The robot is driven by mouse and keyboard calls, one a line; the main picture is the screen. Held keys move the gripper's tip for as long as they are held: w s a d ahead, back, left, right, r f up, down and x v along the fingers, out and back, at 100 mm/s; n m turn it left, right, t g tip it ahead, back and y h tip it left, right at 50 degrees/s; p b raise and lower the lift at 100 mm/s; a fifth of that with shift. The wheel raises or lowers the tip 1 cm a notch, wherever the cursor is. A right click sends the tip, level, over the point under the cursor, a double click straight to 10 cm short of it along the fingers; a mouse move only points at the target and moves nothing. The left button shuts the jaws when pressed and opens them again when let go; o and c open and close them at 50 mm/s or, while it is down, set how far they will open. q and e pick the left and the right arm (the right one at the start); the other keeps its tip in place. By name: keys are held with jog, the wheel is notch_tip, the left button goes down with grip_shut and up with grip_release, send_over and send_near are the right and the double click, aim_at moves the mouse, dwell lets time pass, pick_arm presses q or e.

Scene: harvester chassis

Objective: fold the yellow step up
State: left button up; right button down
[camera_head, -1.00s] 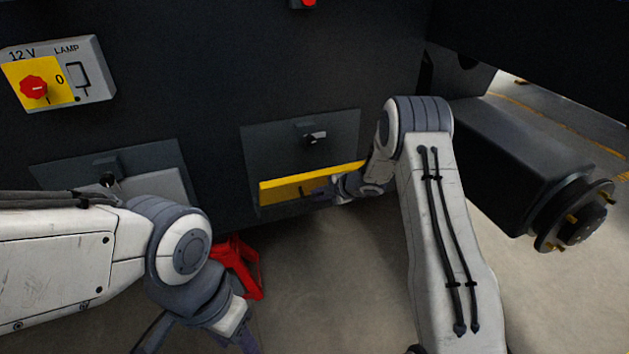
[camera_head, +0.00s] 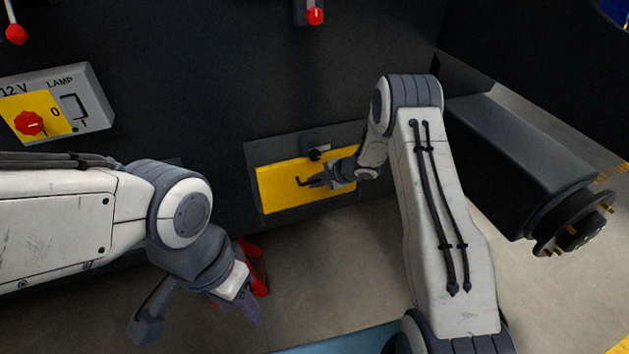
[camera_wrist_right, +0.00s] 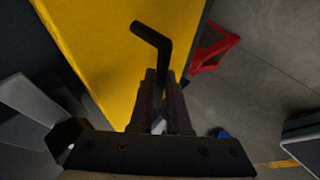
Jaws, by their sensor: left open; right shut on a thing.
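The yellow step (camera_head: 285,188) stands close to upright against its grey backing plate on the dark chassis, its broad yellow face turned towards me. A dark latch (camera_head: 316,149) sits just above its top edge. My right gripper (camera_head: 318,181) is at the step's face, shut on the black bent handle (camera_wrist_right: 153,38), whose free end sticks out past the fingers in the right wrist view. The yellow face (camera_wrist_right: 112,60) fills the upper left there. My left gripper (camera_head: 235,305) hangs low at the left, open and empty, well away from the step.
A red stand (camera_head: 253,268) is on the floor behind my left gripper. A 12 V lamp panel (camera_head: 55,105) with a red knob is at the left. A dark axle with a hub (camera_head: 578,228) juts out at the right. A red-tipped lever (camera_head: 314,15) is above.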

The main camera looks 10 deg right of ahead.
jog(key=shift+w+d+r, duration=0.2)
jog(key=shift+w, duration=0.2)
jog(key=c, duration=1.2)
grip_release()
jog(key=shift+o, duration=0.2)
jog(key=p+v, duration=0.1)
jog(key=v, duration=0.9)
jog(key=shift+s, duration=0.3)
jog(key=shift+r, duration=0.1)
